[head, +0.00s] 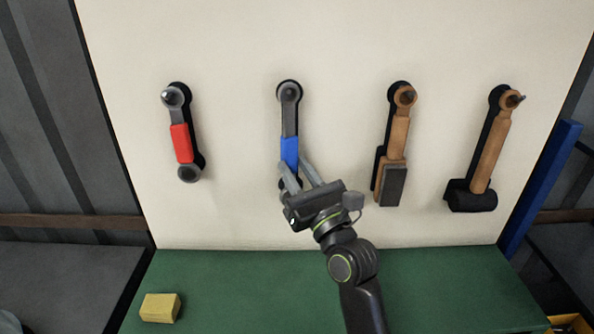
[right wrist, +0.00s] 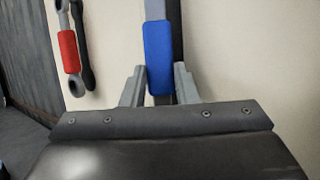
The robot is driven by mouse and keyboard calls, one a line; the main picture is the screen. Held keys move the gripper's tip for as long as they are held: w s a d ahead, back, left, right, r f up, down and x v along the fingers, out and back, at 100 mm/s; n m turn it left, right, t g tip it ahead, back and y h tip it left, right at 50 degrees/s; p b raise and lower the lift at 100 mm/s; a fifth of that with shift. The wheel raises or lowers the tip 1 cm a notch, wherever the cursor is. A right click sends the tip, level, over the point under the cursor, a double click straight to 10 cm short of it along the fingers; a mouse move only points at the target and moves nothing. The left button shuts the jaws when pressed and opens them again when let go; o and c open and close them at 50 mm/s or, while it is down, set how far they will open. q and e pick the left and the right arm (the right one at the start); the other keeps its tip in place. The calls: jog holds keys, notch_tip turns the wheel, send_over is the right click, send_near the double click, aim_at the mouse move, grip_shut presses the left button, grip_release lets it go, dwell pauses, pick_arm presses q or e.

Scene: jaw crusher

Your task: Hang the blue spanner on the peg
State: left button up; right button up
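The blue spanner (head: 289,150), grey with a blue grip, is upright against the pale board, over its black outline. Its top ring surrounds the peg (head: 290,93); how far along the peg it sits, I cannot tell. My right gripper (head: 294,162) comes from below, with its fingers on both sides of the lower blue grip. In the right wrist view the spanner (right wrist: 159,55) stands between the two fingertips (right wrist: 160,72), which appear close against its sides. Its lower end is mostly hidden behind the gripper. My left gripper is not in view.
A red-gripped spanner (head: 182,143) hangs to the left. A wooden-handled tool (head: 397,137) and a hammer (head: 490,155) hang to the right. A yellow block (head: 160,307) lies on the green bench (head: 230,290), which is otherwise largely clear.

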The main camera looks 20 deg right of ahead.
jog(key=o, duration=0.5)
jog(key=shift+s+f, duration=0.1)
jog(key=shift+s+d+f, duration=0.1)
jog(key=shift+s+f, duration=0.1)
jog(key=shift+s, duration=0.05)
jog(key=shift+r+b+v, duration=0.15)
jog(key=shift+b+v, duration=0.65)
jog(key=shift+v, duration=3.35)
jog(key=shift+r+b+v, duration=0.1)
jog(key=shift+b+v, duration=0.65)
jog(key=shift+v, duration=3.4)
jog(key=shift+s, duration=0.1)
